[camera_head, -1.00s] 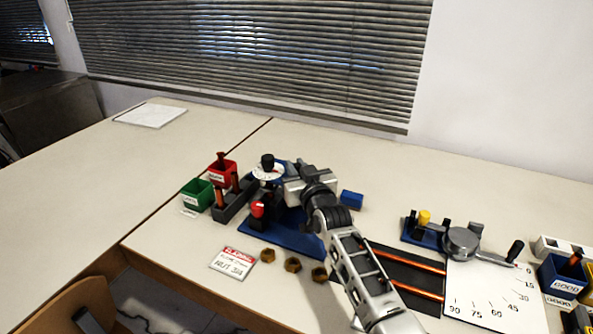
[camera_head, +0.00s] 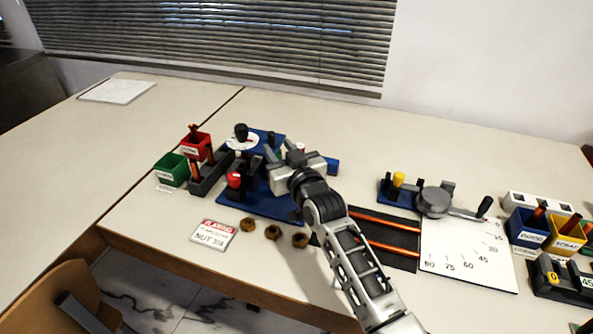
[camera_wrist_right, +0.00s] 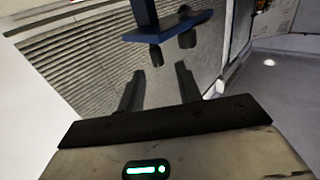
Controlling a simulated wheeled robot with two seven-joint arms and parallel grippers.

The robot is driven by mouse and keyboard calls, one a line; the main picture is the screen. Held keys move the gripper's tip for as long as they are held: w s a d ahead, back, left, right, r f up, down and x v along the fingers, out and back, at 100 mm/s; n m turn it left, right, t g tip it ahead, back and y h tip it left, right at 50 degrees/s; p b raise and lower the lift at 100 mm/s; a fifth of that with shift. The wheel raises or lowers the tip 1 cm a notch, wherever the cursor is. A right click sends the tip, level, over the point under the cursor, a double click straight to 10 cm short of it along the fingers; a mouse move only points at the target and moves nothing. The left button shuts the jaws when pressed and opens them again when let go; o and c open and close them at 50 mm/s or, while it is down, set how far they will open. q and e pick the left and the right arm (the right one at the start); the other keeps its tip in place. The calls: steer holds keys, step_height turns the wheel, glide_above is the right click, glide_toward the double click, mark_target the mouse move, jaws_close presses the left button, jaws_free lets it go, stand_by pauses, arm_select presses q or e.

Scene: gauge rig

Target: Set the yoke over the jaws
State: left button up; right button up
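A blue fixture base (camera_head: 255,202) stands left of centre in the head view, with a white dial (camera_head: 243,141) and a red knob (camera_head: 234,179). My right gripper (camera_head: 276,153) is over the fixture's right part, fingers pointing to the upper left. In the right wrist view, its two dark fingers (camera_wrist_right: 157,90) stand apart with nothing between them. Beyond them is a blue bar (camera_wrist_right: 170,36) with a blue post and two dark stubs; I cannot tell whether it is the yoke. The jaws cannot be made out; my gripper covers part of the fixture. My left gripper is out of view.
A green bin (camera_head: 171,170) and red bin (camera_head: 196,146) stand left of the fixture. Several brass nuts (camera_head: 273,232) and a sign (camera_head: 213,235) lie in front. An angle gauge (camera_head: 433,200) with a white scale (camera_head: 465,260) and more bins (camera_head: 528,229) are at right.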

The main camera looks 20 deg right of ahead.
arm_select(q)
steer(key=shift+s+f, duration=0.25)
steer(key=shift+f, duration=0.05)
arm_select(e)
steer(key=s+d, duration=0.1)
steer(key=s, duration=0.8)
steer(key=shift+s, duration=0.1)
